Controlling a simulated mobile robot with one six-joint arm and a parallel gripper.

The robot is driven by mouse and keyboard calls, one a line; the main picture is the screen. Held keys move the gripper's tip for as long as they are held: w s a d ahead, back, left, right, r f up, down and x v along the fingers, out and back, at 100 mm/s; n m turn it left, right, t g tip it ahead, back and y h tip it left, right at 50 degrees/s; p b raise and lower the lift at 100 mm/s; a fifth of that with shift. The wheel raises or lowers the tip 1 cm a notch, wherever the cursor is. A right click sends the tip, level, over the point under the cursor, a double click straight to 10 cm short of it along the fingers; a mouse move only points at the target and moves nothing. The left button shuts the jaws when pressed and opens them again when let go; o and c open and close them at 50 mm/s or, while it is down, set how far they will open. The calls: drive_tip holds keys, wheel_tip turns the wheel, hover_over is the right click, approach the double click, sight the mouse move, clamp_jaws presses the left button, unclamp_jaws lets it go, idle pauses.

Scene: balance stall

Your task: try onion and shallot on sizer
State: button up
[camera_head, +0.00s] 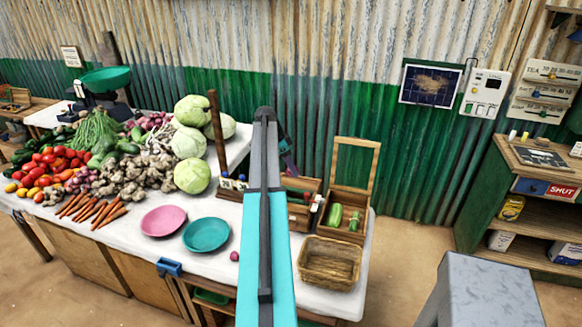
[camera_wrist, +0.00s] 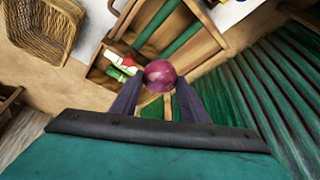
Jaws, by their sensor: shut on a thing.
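In the wrist view, my gripper (camera_wrist: 158,84) is shut on a round purple-red onion (camera_wrist: 160,74), held between its fingertips above wooden trays. In the head view, my arm hides the onion and most of the gripper; a dark finger part shows at the tray area. A small purple-red bulb, perhaps the shallot (camera_head: 234,256), lies on the white cloth beside the teal plate (camera_head: 206,234). I cannot tell for sure which object is the sizer; a wooden box with an upright frame (camera_head: 357,142) stands at the table's right end.
A wicker basket (camera_head: 330,262) sits at the front right corner of the table. A pink plate (camera_head: 163,221), cabbages (camera_head: 192,177) and heaped vegetables fill the left. A green shelf (camera_head: 520,210) and a grey block (camera_head: 482,290) stand to the right.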

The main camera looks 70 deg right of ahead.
drive_tip(key=shift+f, duration=0.2)
wheel_tip(320, 180, down, 8)
drive_tip(key=b, duration=0.3)
idle(1.3)
idle(0.6)
drive_tip(key=o, duration=1.7)
drive_tip(key=shift+r, duration=0.1)
drive_tip(key=shift+r+p, duration=1)
drive_tip(key=shift+r, duration=2.35)
